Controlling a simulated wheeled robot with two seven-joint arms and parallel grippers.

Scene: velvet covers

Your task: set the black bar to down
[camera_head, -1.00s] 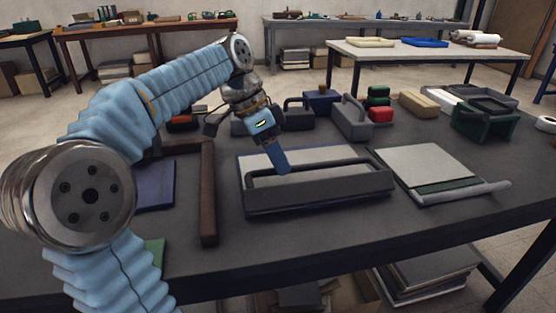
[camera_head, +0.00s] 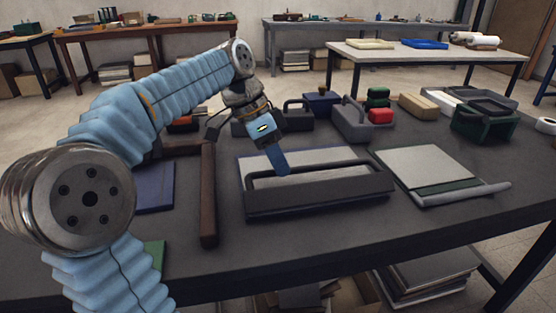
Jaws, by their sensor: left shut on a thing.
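The black bar (camera_head: 335,168) is a thin dark handle bar on a device with a pale plate (camera_head: 300,160) and a dark front block (camera_head: 320,195), in the middle of the table in the head view. The bar lies low, just above and behind the front block. My left gripper (camera_head: 282,172) points down at the bar's left part and is shut on it. The fingertips hide a short piece of the bar. My right gripper is not in view.
A brown wooden bar (camera_head: 208,195) lies left of the device. A grey board with a roller (camera_head: 430,168) lies to the right. Behind stand a grey toolbox (camera_head: 352,122), a red block (camera_head: 380,116) and a green crate (camera_head: 483,120). The table's front strip is clear.

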